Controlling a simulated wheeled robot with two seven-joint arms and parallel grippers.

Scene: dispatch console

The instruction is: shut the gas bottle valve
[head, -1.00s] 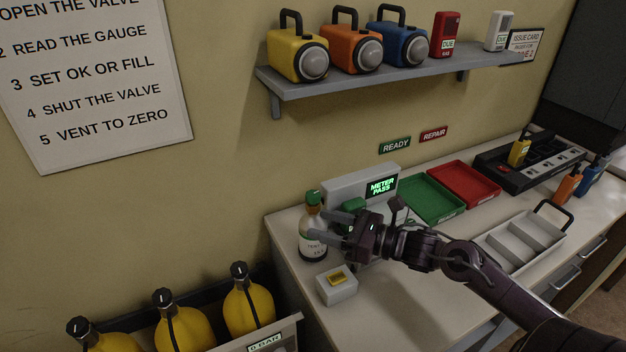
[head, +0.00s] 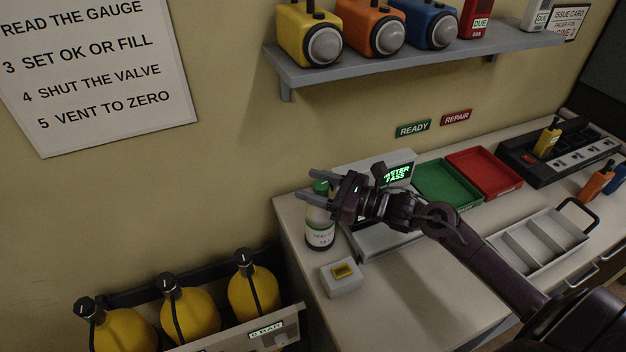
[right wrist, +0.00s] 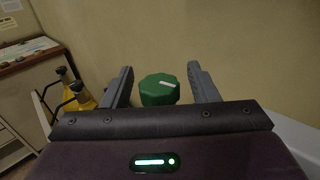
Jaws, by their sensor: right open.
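The gas bottle (head: 319,233) stands upright at the left end of the counter, with a white label and a green valve knob (head: 321,187) on top. My right gripper (head: 311,184) is open, its fingers at the height of the knob. In the right wrist view the green knob (right wrist: 159,90) with a pale mark sits between the two open fingers, with gaps on both sides. The gripper hides part of the bottle's neck in the head view. My left gripper is not in view.
A small box with a yellow button (head: 342,278) sits in front of the bottle. A meter (head: 400,170) with a lit green display stands behind my arm. Yellow cylinders (head: 190,312) stand in a rack at lower left. Green (head: 447,185) and red (head: 484,172) trays lie to the right.

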